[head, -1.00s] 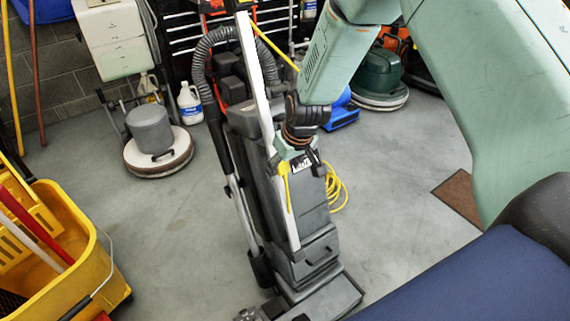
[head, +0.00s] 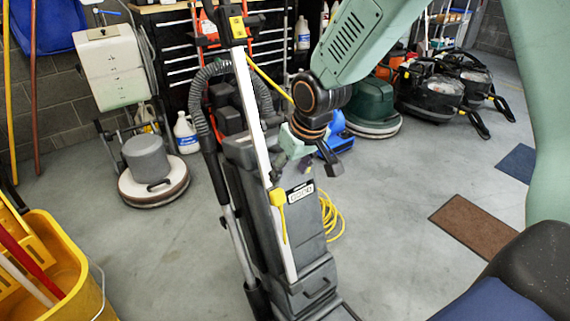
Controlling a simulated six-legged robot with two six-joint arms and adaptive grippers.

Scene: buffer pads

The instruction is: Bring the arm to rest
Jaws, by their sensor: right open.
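My right arm, pale green, comes in from the upper right and bends down at a dark wrist joint. My right gripper (head: 308,160) hangs below it with its jaws apart. It shows in front of an upright grey vacuum cleaner (head: 305,235), overlapping its upper body. I see nothing between the fingers, but dark parts behind make their edges hard to read. I cannot tell whether the gripper touches the vacuum. My left gripper is not in view.
A yellow mop bucket (head: 55,262) stands at lower left. A floor buffer (head: 150,165) stands behind it. A green floor machine (head: 375,100) and black machines (head: 440,90) stand at the back. A brown mat (head: 473,228) and a blue mat (head: 517,163) lie on clear floor at right.

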